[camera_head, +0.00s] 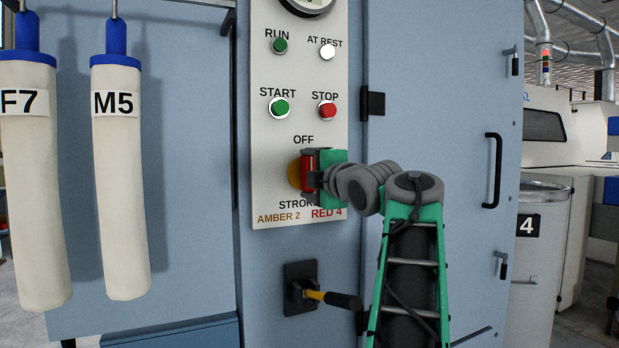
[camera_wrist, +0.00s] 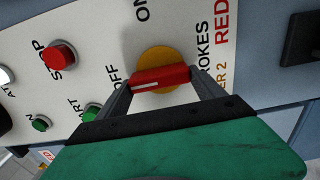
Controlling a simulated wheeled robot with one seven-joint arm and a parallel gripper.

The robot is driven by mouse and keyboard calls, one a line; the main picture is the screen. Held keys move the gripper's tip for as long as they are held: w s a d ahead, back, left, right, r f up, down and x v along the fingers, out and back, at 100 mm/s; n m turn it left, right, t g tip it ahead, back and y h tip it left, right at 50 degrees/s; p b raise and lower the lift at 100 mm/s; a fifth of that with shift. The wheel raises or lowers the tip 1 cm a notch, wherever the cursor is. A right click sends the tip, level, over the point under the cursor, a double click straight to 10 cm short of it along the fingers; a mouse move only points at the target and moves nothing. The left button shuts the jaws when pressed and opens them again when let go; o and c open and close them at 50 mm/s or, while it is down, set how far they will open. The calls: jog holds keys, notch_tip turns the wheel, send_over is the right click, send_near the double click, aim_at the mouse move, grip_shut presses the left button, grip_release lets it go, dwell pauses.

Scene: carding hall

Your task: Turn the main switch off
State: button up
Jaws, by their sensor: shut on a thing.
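The main switch has a red handle (camera_head: 307,174) on a round amber disc (camera_head: 293,174), set in the white panel below the word OFF. In the wrist view the red handle (camera_wrist: 160,79) lies across the amber disc (camera_wrist: 158,55). Its white mark is at the end towards OFF, and ON is printed at the top. My gripper (camera_head: 312,173) is at the switch, and its fingers (camera_wrist: 162,84) are shut on the red handle from both ends. In the head view my gripper hides the right part of the disc and any ON lettering.
A green START button (camera_head: 280,108) and red STOP button (camera_head: 327,110) sit above the switch. A black-gripped lever (camera_head: 340,299) sticks out below. White hanging tubes (camera_head: 119,180) are at the left, and a black door handle (camera_head: 493,170) is at the right.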

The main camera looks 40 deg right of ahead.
jog(key=o, duration=1.4)
jog(key=shift+c, duration=0.2)
jog(key=v, duration=0.7)
jog(key=shift+s+a, duration=0.2)
jog(key=shift+s, duration=0.15)
